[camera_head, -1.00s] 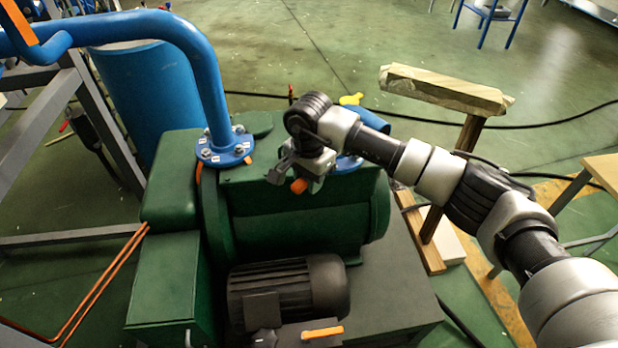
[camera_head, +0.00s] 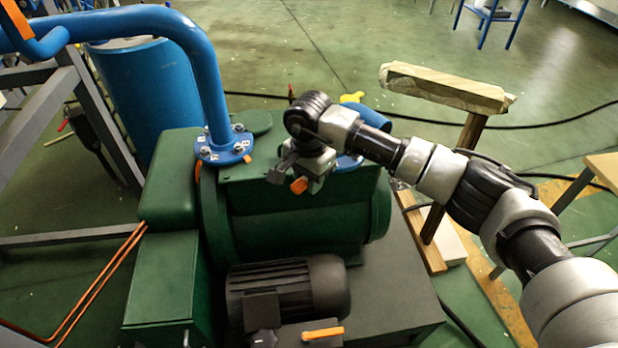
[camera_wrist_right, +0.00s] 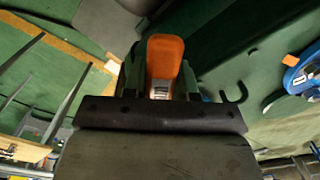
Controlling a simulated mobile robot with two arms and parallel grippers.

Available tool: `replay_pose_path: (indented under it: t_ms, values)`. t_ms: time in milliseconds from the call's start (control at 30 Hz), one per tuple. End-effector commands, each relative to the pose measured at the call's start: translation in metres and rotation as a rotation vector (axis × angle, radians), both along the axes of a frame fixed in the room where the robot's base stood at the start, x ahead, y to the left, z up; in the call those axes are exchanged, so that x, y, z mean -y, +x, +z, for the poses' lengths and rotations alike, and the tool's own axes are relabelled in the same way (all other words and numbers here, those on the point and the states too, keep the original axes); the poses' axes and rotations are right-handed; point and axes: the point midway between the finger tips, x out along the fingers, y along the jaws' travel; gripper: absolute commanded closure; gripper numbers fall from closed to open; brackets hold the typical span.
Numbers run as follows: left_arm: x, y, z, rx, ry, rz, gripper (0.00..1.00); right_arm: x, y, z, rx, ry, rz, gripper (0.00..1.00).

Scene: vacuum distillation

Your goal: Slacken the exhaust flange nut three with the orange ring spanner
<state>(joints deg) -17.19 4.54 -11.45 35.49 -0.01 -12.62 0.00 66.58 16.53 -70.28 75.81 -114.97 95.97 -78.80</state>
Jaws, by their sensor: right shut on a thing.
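The blue exhaust flange (camera_head: 224,150) sits at the foot of the blue pipe on the green pump, with several nuts and small white labels around its rim. The labels are too small to read, so I cannot tell which nut is number three. My right gripper (camera_head: 295,178) is over the pump, to the right of the flange and apart from it. It is shut on the orange ring spanner (camera_head: 299,186), whose orange end (camera_wrist_right: 165,60) shows between the fingers in the right wrist view. The spanner's ring is not clearly visible. The flange (camera_wrist_right: 303,78) is at the right edge there. My left gripper is out of view.
The black motor (camera_head: 288,290) stands in front of the pump, with an orange handle (camera_head: 322,333) beside it. The blue pipe (camera_head: 205,80) rises left of my right gripper. A second blue pipe stub (camera_head: 373,120) is behind my right wrist. A wooden stand (camera_head: 445,88) is to the right.

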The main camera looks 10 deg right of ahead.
Motion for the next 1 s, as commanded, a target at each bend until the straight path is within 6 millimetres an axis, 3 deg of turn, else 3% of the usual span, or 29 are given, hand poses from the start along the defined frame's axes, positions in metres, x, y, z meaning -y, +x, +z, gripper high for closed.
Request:
replay_pose_path:
  t_ms: [1000]
  values:
    - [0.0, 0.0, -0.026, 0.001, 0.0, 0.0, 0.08, 0.0, 0.0, -0.026, 0.001, 0.0, 0.0, 1.0]
